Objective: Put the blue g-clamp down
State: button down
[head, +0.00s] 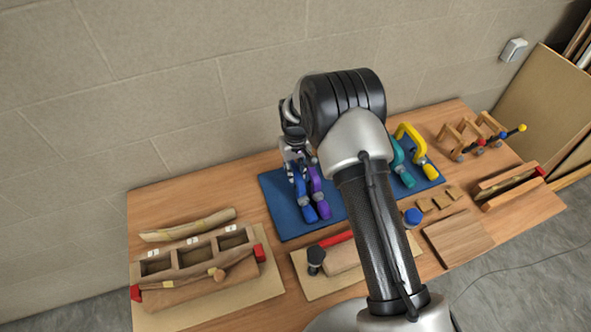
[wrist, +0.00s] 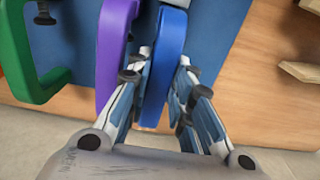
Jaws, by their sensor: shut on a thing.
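The blue g-clamp (wrist: 162,66) is between the fingers of my gripper (wrist: 158,88) in the wrist view. The fingers are shut on its bar. In the head view the blue g-clamp (head: 306,211) is at the left part of the blue mat (head: 275,193), close beside the purple g-clamp (head: 321,204). My gripper (head: 297,165) is above it, partly hidden by my arm. The purple g-clamp also shows just left of the fingers in the wrist view (wrist: 109,60). I cannot tell whether the blue clamp touches the mat.
Teal (head: 402,168) and yellow (head: 424,160) clamps lie on the mat's right part. A green clamp (wrist: 15,55) is left in the wrist view. A compartmented wooden box (head: 205,259) stands front left. A mallet with a red handle (head: 336,239) lies in front. The wall is close behind.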

jog(key=shift+f, duration=0.15)
jog(key=c, duration=1.7)
grip_release()
notch_tip(320, 180, up, 13)
jog(key=shift+f+p, duration=0.2)
jog(key=shift+p, duration=0.25)
